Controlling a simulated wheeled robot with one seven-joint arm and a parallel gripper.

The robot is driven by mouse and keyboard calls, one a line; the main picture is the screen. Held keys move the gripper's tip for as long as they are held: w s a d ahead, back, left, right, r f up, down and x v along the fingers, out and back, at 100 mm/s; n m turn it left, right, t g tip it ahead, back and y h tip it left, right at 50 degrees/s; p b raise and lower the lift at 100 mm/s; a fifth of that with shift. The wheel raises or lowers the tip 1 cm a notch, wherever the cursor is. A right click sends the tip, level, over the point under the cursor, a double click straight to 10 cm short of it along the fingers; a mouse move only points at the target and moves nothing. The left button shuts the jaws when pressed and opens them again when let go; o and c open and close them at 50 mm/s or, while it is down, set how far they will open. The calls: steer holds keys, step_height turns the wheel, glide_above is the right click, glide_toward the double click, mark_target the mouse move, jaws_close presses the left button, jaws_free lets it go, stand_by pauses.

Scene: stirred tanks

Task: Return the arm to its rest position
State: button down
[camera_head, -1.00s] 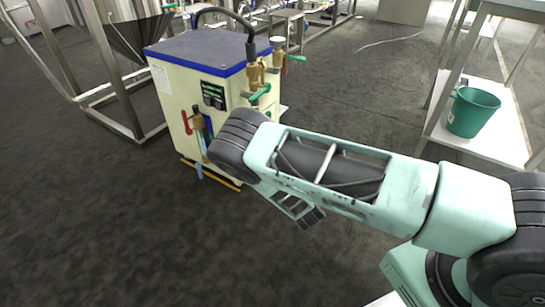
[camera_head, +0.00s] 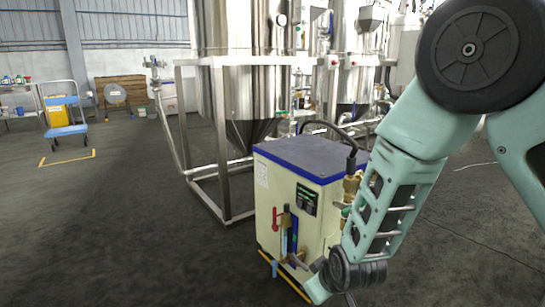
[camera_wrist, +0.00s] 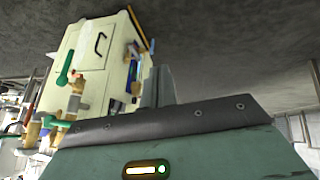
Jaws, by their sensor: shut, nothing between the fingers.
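My arm is teal with dark joints and comes down from the upper right in the head view. Its lower end is in front of the cream machine (camera_head: 290,208), close to its lower front. I cannot tell in the head view whether they touch. In the wrist view my gripper (camera_wrist: 161,82) shows as a narrow grey upright shape above the teal wrist housing. It is shut with nothing in it. The cream machine (camera_wrist: 88,52) also shows in the wrist view, tilted, to the left of my gripper.
The cream machine has a dark top, brass valves and coloured handles. Steel tanks (camera_head: 245,95) stand behind it in a metal frame (camera_head: 222,150). A blue trolley (camera_head: 68,131) stands at the far left. The dark floor (camera_head: 110,220) at left is clear.

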steer(key=s+a+r+g+y, duration=0.1)
steer(key=s+r+g, duration=0.1)
steer(key=s+r, duration=0.45)
steer(key=s+a+r+g, duration=0.15)
steer(key=s+r, duration=0.25)
steer(key=s, duration=0.5)
steer(key=s+d+r+g+h, duration=0.1)
steer(key=s+d+r+g, duration=0.15)
steer(key=s, duration=0.35)
steer(key=s+d+r+g+h, duration=0.1)
steer(key=s+d+r, duration=0.2)
steer(key=s+d, duration=0.15)
step_height(320, 180, up, 37)
steer(key=p, duration=3.8)
steer(key=shift+s+a+r, duration=0.2)
steer(key=shift+s+a, duration=0.15)
